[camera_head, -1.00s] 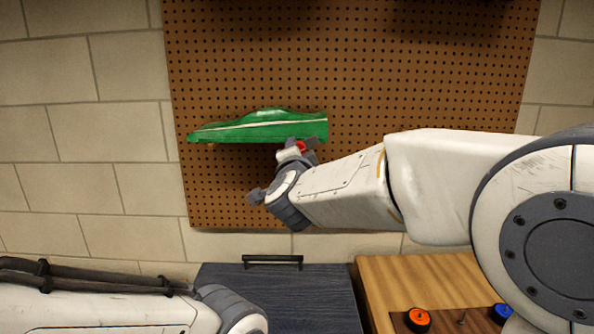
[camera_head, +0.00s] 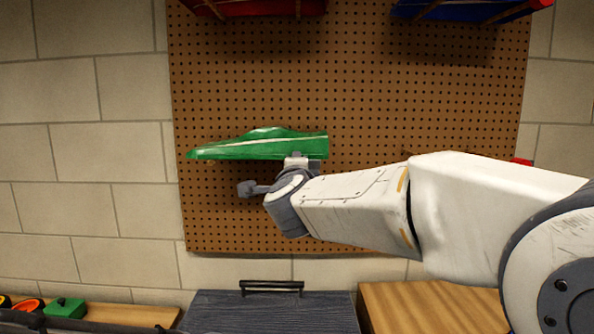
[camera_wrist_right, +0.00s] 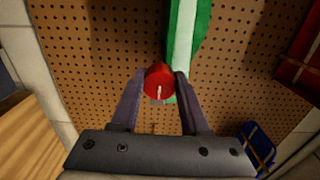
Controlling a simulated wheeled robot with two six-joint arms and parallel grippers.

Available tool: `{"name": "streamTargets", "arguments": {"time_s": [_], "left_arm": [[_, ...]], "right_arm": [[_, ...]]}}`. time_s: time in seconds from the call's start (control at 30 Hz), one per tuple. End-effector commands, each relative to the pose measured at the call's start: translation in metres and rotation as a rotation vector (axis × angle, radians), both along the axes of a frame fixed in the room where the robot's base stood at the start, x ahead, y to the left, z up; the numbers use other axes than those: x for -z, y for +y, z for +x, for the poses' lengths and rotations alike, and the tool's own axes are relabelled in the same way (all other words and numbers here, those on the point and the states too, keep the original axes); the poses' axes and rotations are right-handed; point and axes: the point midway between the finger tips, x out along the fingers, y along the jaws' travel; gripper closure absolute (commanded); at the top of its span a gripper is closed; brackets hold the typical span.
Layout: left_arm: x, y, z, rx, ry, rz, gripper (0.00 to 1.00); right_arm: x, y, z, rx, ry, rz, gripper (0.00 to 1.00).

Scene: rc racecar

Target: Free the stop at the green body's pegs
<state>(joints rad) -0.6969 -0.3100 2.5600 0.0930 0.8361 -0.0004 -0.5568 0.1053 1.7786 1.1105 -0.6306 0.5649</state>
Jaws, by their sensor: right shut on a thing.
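The green body (camera_head: 262,147) hangs on the pegboard in the head view. It also shows at the top of the right wrist view (camera_wrist_right: 185,45). My right gripper (camera_head: 297,158) is at the lower right edge of the green body. In the right wrist view the red round stop (camera_wrist_right: 158,82), with a pale mark on its face, sits between my right gripper's fingers (camera_wrist_right: 155,85), which are shut on it. The stop is hidden in the head view. I cannot tell whether it still touches a peg. My left gripper is out of view.
A red body (camera_head: 260,8) and a blue body (camera_head: 455,10) hang higher on the pegboard (camera_head: 360,110). A dark cabinet (camera_head: 270,315) with a handle stands below, beside a wooden top (camera_head: 420,305). A green block (camera_head: 65,307) sits at lower left.

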Motion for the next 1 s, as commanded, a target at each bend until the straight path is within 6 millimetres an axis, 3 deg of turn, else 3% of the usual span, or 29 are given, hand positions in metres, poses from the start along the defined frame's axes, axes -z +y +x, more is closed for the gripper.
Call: {"name": "streamTargets", "arguments": {"time_s": [0.23,0.27,0.33,0.73,1.0], "left_arm": [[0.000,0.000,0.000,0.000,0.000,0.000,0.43],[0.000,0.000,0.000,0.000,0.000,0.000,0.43],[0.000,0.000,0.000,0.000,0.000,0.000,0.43],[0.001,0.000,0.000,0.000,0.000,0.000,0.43],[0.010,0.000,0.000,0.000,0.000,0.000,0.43]], "right_arm": [[0.001,-0.001,0.000,0.003,0.001,0.004,1.00],[0.001,-0.001,0.000,0.003,0.001,0.004,0.51],[0.001,-0.001,0.000,0.002,0.001,0.004,0.25],[0.000,0.001,-0.006,-0.001,0.000,0.001,0.25],[0.001,0.001,-0.054,-0.004,-0.002,0.004,0.25]]}}
